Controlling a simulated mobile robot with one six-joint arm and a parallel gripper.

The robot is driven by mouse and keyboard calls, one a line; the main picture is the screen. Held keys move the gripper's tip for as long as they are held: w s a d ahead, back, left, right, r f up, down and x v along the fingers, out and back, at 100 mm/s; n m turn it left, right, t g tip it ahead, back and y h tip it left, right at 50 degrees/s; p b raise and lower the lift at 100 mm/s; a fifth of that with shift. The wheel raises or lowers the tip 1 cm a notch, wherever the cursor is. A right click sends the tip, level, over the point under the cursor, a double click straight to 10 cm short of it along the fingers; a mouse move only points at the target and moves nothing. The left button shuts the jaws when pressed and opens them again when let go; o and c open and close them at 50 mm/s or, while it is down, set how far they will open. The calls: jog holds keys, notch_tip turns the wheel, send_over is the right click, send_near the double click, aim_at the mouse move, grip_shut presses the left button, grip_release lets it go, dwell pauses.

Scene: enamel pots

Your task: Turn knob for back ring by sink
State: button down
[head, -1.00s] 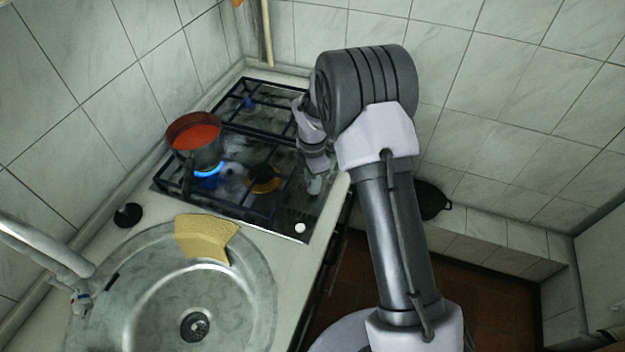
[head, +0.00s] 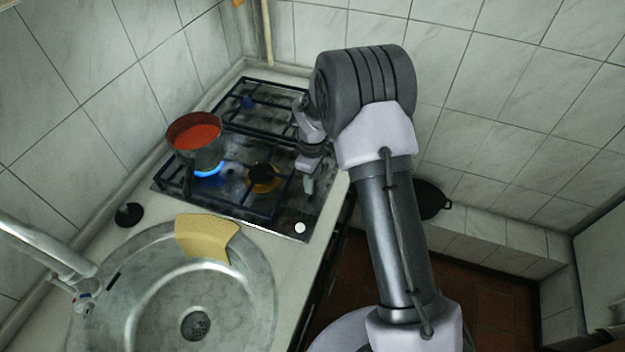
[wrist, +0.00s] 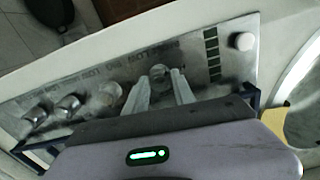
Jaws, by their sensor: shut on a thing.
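The control panel (wrist: 205,52) of the stove runs across the wrist view with a row of metal knobs. My gripper (wrist: 161,82) is shut on the knob (wrist: 159,72) nearest the white button, with one finger on each side. In the head view my gripper (head: 308,184) is at the front edge of the stove (head: 225,185); the held knob is hidden there. A blue flame (head: 208,171) burns on the back ring by the sink, under a dark pot (head: 197,148) with a red inside.
Other knobs (wrist: 68,104) stand left of the held one; a white button (wrist: 241,41) is to its right. The sink (head: 160,310) with a yellow cloth (head: 207,237) lies nearer me. A black pan (head: 430,200) is behind my arm.

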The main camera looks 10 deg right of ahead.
jog(key=m, duration=0.4)
jog(key=shift+m+b, duration=0.45)
jog(key=shift+m, duration=1.35)
jog(key=c, duration=1)
grip_release()
jog(key=shift+c, duration=0.2)
notch_tip(320, 180, up, 17)
jog(key=p, duration=0.4)
jog(key=shift+r+p, duration=0.2)
jog(key=shift+p, duration=0.2)
